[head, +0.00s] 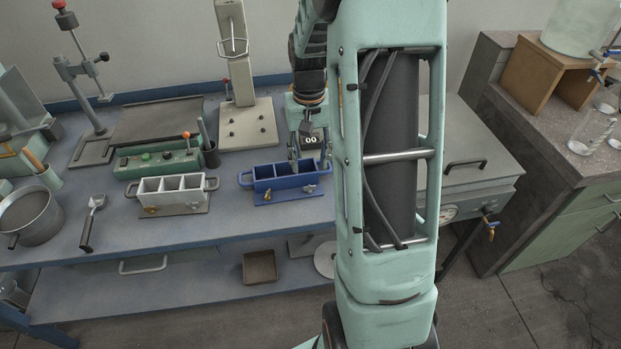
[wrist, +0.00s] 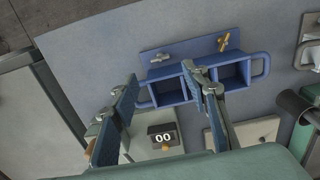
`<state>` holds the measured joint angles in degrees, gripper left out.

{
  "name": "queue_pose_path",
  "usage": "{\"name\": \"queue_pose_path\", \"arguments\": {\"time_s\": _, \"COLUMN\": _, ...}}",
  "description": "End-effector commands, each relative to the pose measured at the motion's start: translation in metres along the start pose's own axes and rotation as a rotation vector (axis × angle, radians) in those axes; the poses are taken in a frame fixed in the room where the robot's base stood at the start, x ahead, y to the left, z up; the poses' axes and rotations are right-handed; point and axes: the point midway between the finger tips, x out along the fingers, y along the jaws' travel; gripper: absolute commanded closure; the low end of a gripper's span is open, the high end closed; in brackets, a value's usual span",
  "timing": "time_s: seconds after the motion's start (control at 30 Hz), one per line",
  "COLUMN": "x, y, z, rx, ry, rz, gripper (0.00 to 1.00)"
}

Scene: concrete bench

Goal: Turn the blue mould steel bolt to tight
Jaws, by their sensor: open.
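The blue mould (head: 285,180) stands on the bench, with open compartments, a handle at each end and a blue base plate along its front. It also shows in the wrist view (wrist: 177,92). Its steel bolt (head: 310,189) is a small pale fitting at the right of the base plate; in the wrist view it is the left one (wrist: 160,58). A brass bolt (head: 268,196) sits at the left, and appears at the right in the wrist view (wrist: 222,41). My gripper (wrist: 163,76) is open and empty above the mould, one finger hiding part of it.
A white mould (head: 173,193) stands to the left. Behind the blue mould is a small dark box with a "00" display (head: 312,139). A green control box (head: 157,163) and a dark cup (head: 211,155) are nearby. The bench before the blue mould is clear.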

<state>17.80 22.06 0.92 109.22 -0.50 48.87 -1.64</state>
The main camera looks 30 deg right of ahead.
Motion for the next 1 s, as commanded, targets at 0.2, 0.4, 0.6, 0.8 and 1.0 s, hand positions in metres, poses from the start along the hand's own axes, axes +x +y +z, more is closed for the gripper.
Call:
{"name": "queue_pose_path", "arguments": {"time_s": 0.2, "x": 0.044, "y": 0.000, "z": 0.001, "rx": 0.000, "ry": -0.004, "rz": -0.001, "gripper": 0.58}}
{"name": "queue_pose_path", "arguments": {"time_s": 0.4, "x": 0.073, "y": 0.000, "z": 0.000, "rx": -0.001, "ry": 0.000, "rz": -0.001, "gripper": 0.58}}
{"name": "queue_pose_path", "arguments": {"time_s": 0.6, "x": 0.084, "y": 0.000, "z": -0.001, "rx": -0.001, "ry": 0.002, "rz": -0.001, "gripper": 0.58}}
{"name": "queue_pose_path", "arguments": {"time_s": 0.8, "x": 0.085, "y": 0.000, "z": -0.001, "rx": -0.001, "ry": 0.003, "rz": -0.001, "gripper": 0.58}}
{"name": "queue_pose_path", "arguments": {"time_s": 1.0, "x": 0.084, "y": 0.000, "z": -0.001, "rx": -0.001, "ry": 0.003, "rz": -0.001, "gripper": 0.74}}
